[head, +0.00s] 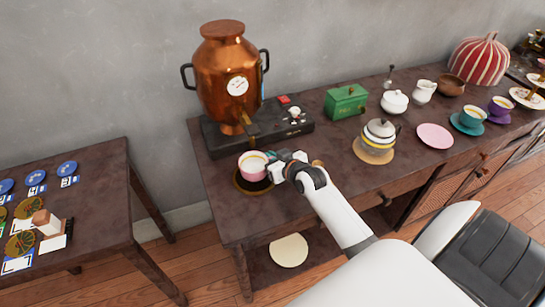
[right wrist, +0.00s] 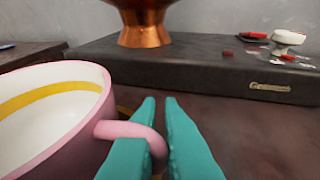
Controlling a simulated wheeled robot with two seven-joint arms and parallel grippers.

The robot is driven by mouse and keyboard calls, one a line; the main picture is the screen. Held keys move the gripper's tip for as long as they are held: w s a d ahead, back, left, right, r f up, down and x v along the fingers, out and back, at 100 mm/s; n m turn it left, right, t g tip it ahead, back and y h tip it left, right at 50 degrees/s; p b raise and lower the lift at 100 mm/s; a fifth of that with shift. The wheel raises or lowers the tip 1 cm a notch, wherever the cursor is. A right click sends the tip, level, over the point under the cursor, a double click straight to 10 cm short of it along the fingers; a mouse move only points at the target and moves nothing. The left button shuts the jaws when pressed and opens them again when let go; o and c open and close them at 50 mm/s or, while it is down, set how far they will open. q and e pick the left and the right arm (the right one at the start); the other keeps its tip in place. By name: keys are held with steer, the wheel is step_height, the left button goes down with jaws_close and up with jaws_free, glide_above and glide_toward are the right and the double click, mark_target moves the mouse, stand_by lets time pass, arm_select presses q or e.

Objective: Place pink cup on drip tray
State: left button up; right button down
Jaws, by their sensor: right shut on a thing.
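The pink cup (head: 252,164) is upright over the dark round drip tray (head: 245,184), below the spout of the copper urn. I cannot tell whether the cup touches the tray. My right gripper (head: 280,168) is at the cup's right side. In the right wrist view the cup (right wrist: 60,115) fills the left, and the teal fingers of my right gripper (right wrist: 162,135) are shut on its pink handle. The cup's inside is white with a yellow band. My left gripper is not in view.
The copper urn (head: 228,75) stands on a black base (head: 290,130) just behind the cup. A striped teapot (head: 379,136), green box (head: 346,101) and pink saucer (head: 435,136) are to the right. A lower side table (head: 100,165) with blue discs is at left.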

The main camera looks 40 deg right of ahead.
steer(key=shift+f, duration=0.15)
steer(key=c, duration=1.6)
jaws_free()
steer(key=shift+s+r, duration=0.15)
steer(key=shift+r, duration=0.05)
steer(key=v, duration=1.1)
steer(key=shift+s+a+r+p, duration=0.1)
steer(key=shift+s+r+p, duration=0.15)
steer(key=shift+s+p, duration=0.05)
